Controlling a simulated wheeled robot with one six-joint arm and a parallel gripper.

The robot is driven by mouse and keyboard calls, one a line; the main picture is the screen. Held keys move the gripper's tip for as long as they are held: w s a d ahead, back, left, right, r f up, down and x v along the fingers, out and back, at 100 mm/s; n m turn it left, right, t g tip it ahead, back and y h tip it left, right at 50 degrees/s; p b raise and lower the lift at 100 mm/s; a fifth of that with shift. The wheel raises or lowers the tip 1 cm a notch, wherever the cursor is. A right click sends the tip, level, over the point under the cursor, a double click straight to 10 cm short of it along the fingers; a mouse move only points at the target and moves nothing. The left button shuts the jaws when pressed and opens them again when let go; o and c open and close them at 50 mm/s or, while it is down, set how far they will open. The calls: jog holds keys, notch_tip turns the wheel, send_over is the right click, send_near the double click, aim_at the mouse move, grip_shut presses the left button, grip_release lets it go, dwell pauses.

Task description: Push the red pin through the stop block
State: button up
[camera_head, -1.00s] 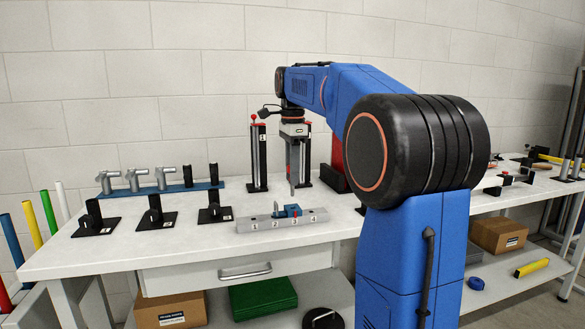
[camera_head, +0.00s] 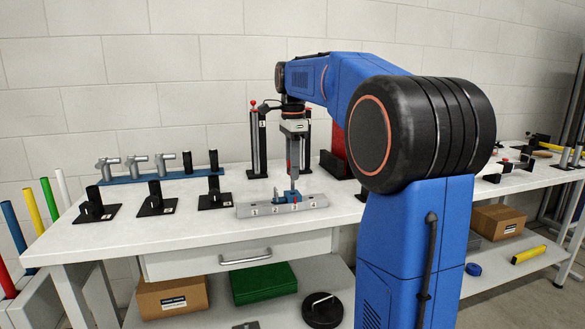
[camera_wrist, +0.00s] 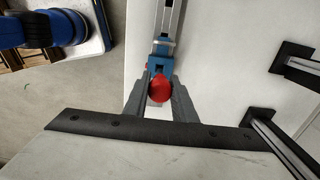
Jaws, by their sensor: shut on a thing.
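A blue stop block (camera_head: 281,199) sits on a grey rail (camera_head: 318,201) numbered 1 to 4, at the front of the bench. In the wrist view the blue block (camera_wrist: 160,64) is on the rail just above my fingers, with a small red bit (camera_wrist: 147,66) at its left side, perhaps the red pin. My gripper (camera_head: 292,180) points down over the block. In the wrist view my gripper (camera_wrist: 159,100) is shut around a piece with a round red knob (camera_wrist: 160,90). Its lower end is hidden there, so I cannot tell if it touches the pin.
A black stand marked 1 (camera_head: 258,146) with a red-topped rod is behind my gripper; another is partly hidden by it. A red panel (camera_head: 338,142) stands to its right. Several black fixtures (camera_head: 156,198) are at the left. A blue rack (camera_head: 150,177) with grey fittings is behind them.

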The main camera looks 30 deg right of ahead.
aim_at(292, 183)
jog(key=shift+f, duration=0.1)
jog(key=shift+f, duration=2.5)
jog(key=shift+r, duration=0.3)
dwell(1.4)
jog(key=shift+f, duration=0.3)
dwell(1.2)
jog(key=shift+r, duration=0.2)
jog(key=o, duration=1.1)
jog(key=shift+r, duration=0.1)
